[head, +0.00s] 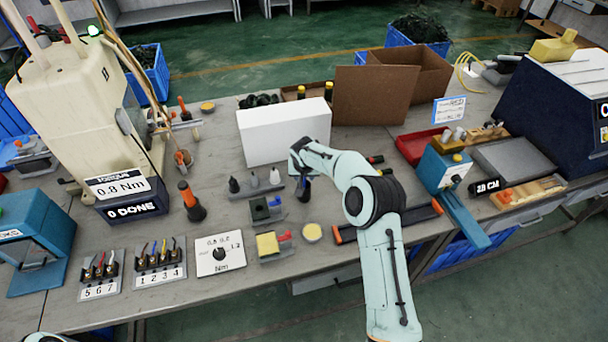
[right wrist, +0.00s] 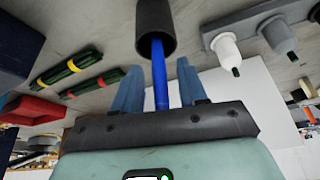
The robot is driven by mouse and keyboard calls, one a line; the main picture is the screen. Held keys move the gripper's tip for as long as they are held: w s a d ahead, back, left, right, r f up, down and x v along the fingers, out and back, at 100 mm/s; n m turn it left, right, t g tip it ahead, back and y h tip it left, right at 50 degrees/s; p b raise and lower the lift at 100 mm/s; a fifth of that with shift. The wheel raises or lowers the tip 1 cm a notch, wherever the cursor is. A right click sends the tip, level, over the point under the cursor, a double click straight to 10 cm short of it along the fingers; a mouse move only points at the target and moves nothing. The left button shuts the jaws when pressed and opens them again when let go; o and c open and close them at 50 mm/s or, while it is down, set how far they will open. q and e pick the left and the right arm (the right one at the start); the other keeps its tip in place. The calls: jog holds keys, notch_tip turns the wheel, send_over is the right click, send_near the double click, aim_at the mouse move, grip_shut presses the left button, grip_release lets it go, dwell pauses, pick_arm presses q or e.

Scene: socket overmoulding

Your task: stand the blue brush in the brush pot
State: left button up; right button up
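The blue brush (right wrist: 160,80) shows in the right wrist view as a slim blue shaft, with one end inside the mouth of the dark brush pot (right wrist: 150,25). My right gripper (right wrist: 158,72) has its two blue-grey fingers on either side of the shaft, with a visible gap on each side, so it looks open around the brush. In the head view my right gripper (head: 303,172) is just above the dark pot (head: 304,192), and the brush is mostly hidden by it. My left gripper is not in view.
A white box (head: 283,133) stands behind the pot. A rack with grey and white nozzles (head: 254,182) is to its left, a small black-and-green fixture (head: 265,210) in front. Dark green sticks with coloured bands (right wrist: 80,65) lie nearby. An orange-and-black screwdriver (head: 190,203) stands further left.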

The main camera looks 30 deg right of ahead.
jog(key=shift+r, duration=0.2)
jog(key=shift+s+r, duration=0.1)
jog(key=shift+r, duration=0.25)
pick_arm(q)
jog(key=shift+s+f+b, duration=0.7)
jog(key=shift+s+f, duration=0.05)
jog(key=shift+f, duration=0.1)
pick_arm(e)
jog(key=v, duration=1.1)
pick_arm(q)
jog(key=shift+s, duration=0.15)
pick_arm(e)
jog(key=shift+s, duration=0.1)
